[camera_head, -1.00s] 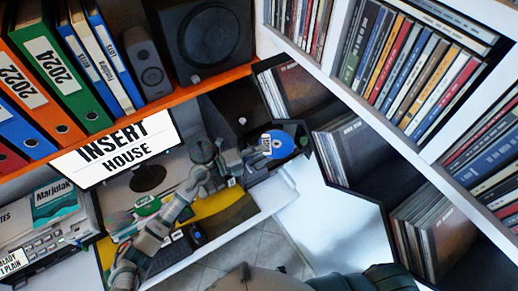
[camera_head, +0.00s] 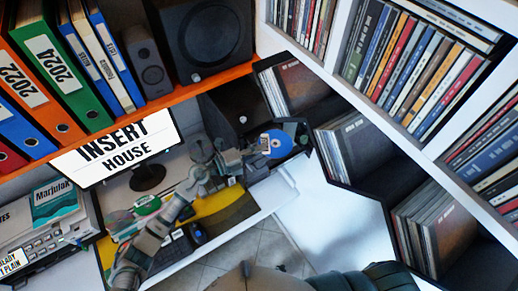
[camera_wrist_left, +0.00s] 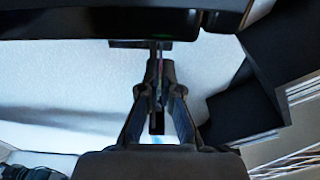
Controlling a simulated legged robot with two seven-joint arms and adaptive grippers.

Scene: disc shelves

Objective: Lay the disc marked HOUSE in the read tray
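A blue disc (camera_head: 283,145) is at the end of my left arm in the head view, above the right end of the desk. Its marking is too small to read. My left gripper (camera_head: 262,145) meets the disc at its left edge. In the left wrist view the fingers (camera_wrist_left: 158,72) are close together with a thin edge between them, which looks like the disc seen edge-on. I cannot clearly make out the read tray in either view; a dark body spans the top of the left wrist view. My right gripper is not in view.
A monitor (camera_head: 118,150) reads "INSERT HOUSE". A grey device (camera_head: 55,235) with a small display stands at the left. Record bins (camera_head: 345,150) and disc shelves line the right. An orange shelf (camera_head: 170,97) with binders and a speaker is above the desk.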

